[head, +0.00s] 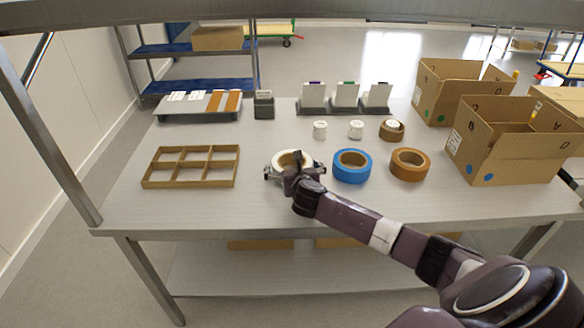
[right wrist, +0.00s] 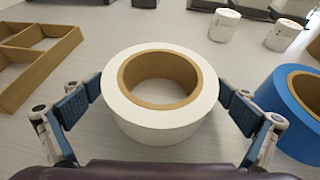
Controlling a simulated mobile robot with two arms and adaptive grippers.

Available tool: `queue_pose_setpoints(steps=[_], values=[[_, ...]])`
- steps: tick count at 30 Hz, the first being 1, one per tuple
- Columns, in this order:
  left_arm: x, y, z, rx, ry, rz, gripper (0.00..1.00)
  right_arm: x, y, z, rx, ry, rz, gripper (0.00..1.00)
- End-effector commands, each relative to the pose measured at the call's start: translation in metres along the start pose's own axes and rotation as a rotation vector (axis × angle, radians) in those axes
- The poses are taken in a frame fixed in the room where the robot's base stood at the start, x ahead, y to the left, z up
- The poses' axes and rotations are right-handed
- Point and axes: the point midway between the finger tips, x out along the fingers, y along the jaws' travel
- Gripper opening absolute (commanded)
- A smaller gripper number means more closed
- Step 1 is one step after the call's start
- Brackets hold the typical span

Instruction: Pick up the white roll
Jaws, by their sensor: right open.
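The white roll (right wrist: 160,122) is a wide roll of tape with a brown cardboard core, lying flat on the table. In the head view the white roll (head: 291,158) is partly hidden by my right gripper (head: 290,174). In the right wrist view my right gripper (right wrist: 158,112) is open, with one blue-padded finger on each side of the roll. A gap shows between the pads and the roll, at least on the right. My left gripper is not in view.
A blue roll (head: 352,165) lies close on the right, with a brown roll (head: 410,163) beyond it. A divided wooden tray (head: 191,184) is at left. Two small white rolls (head: 320,130) stand behind. Cardboard boxes (head: 513,150) stand at right. The front table strip is clear.

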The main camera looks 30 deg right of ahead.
Motion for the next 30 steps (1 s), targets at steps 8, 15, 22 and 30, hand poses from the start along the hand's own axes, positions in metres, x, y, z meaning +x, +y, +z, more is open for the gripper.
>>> queue_pose_setpoints(steps=[8,15,22,30], values=[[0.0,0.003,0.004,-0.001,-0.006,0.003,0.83,0.0,0.0,0.0,0.0,0.0,0.0,0.74],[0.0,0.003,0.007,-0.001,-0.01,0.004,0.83,0.0,0.0,0.002,0.0,-0.002,0.0,0.54],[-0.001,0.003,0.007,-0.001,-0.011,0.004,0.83,-0.001,0.0,0.004,0.0,-0.003,0.0,0.54],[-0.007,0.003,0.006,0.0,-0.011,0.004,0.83,-0.013,0.0,0.034,-0.001,-0.007,0.001,0.54]])
